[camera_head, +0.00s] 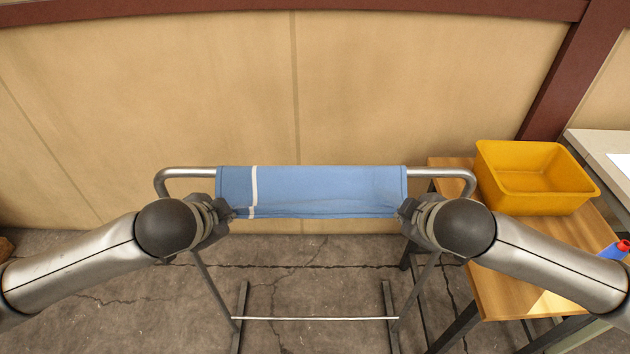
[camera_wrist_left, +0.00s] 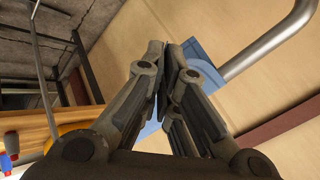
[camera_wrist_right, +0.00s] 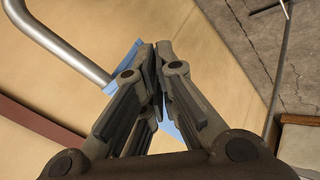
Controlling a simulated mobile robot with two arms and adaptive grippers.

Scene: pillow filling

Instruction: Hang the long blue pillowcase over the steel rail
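The long blue pillowcase (camera_head: 330,188) with a white stripe near its left end lies across the top bar of the steel rail (camera_head: 190,173). Its near part hangs on my side; the far side is hidden. My left gripper (camera_head: 227,212) is shut on its near lower left corner, and my right gripper (camera_head: 404,210) is shut on its near lower right corner. In the left wrist view, the fingers (camera_wrist_left: 168,50) are together with blue cloth (camera_wrist_left: 203,55) beside them. In the right wrist view, the fingers (camera_wrist_right: 160,50) are also together with blue cloth (camera_wrist_right: 122,70) beside them.
A yellow bin (camera_head: 535,180) stands on a wooden table (camera_head: 495,290) at the right, close to my right arm. A red and blue object (camera_head: 614,250) is at the table's right edge. A tan wall (camera_head: 400,90) rises behind the rail. The cracked floor below is mostly clear.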

